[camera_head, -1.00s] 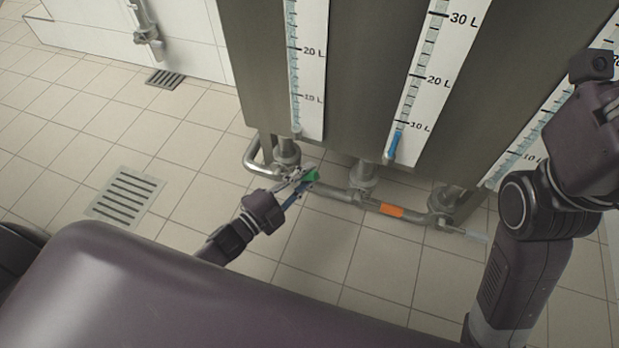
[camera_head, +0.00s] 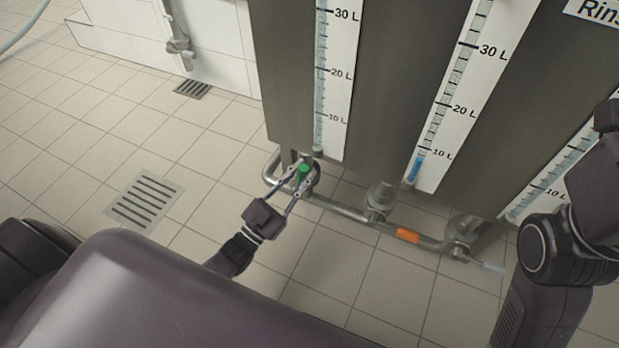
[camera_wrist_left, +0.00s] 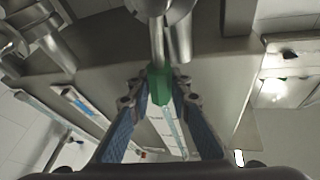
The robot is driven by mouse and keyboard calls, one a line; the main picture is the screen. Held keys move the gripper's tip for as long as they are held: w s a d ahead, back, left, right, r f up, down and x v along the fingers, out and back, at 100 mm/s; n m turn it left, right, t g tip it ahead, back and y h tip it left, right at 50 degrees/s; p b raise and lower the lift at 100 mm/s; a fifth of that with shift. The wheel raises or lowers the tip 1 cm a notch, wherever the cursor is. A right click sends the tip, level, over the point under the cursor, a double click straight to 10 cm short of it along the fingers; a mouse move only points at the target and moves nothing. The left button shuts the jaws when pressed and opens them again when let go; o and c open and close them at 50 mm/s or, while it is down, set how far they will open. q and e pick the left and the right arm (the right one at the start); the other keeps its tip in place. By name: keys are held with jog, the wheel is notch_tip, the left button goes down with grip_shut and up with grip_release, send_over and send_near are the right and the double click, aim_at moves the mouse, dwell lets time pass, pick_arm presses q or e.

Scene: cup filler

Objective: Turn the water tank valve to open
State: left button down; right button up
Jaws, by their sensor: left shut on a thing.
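The valve's green handle (camera_head: 303,171) sits under the left gauge at the bottom of the steel water tank (camera_head: 385,75). My left gripper (camera_head: 302,178) reaches it from the front, with its fingers on both sides of the handle. In the left wrist view the green handle (camera_wrist_left: 159,82) lies between the fingertips (camera_wrist_left: 158,92), and the gripper is shut on it. A metal stem runs from the handle into the valve body (camera_wrist_left: 160,12). The fingers hide part of the valve in the head view.
A horizontal pipe (camera_head: 345,211) with an orange band (camera_head: 407,236) runs below the tank, right of the handle. A bent pipe (camera_head: 268,172) is just left of it. A floor drain (camera_head: 145,198) lies at left. The tiled floor in front is clear.

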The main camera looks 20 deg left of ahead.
pick_arm(q)
jog(key=shift+a+n+t+y, duration=0.2)
jog(key=shift+a+n+y, duration=0.3)
jog(key=shift+n, duration=0.35)
jog(key=shift+a+n+t+y, duration=0.2)
jog(key=shift+a+n+y, duration=0.25)
jog(key=shift+n, duration=0.4)
jog(key=shift+a, duration=0.15)
jog(key=c, duration=1.7)
grip_release()
jog(key=shift+c, duration=0.2)
jog(key=shift+r, duration=0.1)
jog(key=v, duration=1.2)
